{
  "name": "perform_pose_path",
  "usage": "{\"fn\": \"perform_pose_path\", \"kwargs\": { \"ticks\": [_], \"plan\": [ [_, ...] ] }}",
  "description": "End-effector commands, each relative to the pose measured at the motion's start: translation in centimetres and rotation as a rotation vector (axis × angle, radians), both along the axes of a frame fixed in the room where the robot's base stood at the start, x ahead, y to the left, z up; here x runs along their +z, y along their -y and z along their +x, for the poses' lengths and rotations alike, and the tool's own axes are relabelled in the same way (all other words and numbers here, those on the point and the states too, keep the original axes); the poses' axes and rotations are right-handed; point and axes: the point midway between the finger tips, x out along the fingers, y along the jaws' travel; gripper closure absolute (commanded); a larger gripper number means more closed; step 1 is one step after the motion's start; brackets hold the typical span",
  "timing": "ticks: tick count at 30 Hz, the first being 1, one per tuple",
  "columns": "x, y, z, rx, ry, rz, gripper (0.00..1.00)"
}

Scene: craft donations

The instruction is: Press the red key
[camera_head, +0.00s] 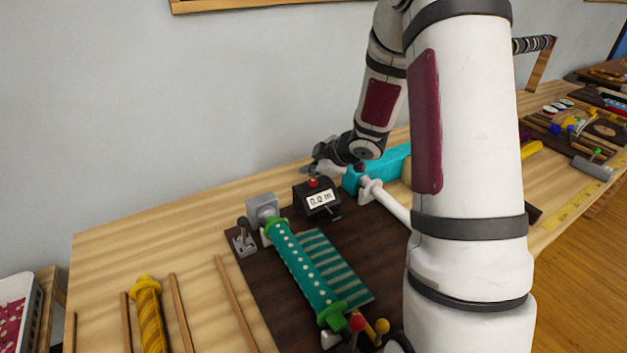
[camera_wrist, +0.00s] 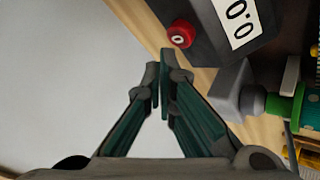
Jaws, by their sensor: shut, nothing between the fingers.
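The red key (camera_head: 313,182) sits on top of a small black counter box (camera_head: 318,204) whose white display reads about "0.0 m". In the wrist view the red key (camera_wrist: 181,33) is a round button with a pale mark, beside the black box (camera_wrist: 208,30). My gripper (camera_head: 308,168) is above and close to the key in the head view. In the wrist view my gripper's fingertips (camera_wrist: 160,72) are together and empty, just below the key in the picture. A gap shows between fingertips and key there; I cannot tell its depth.
A grey block (camera_head: 262,206) and a green dotted roll (camera_head: 300,272) lie left of and in front of the box on a dark board (camera_head: 262,291). A turquoise block (camera_head: 385,166) and a white rod (camera_head: 391,207) are right. The wall is behind.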

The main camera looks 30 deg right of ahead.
Motion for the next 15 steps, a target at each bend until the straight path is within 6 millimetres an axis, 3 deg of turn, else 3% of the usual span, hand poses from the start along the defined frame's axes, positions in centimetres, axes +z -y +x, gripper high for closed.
{"fn": "perform_pose_path", "kwargs": {
  "ticks": [15],
  "plan": [
    [2.9,0.0,-0.2,0.0,0.0,0.001,1.0]
  ]
}}
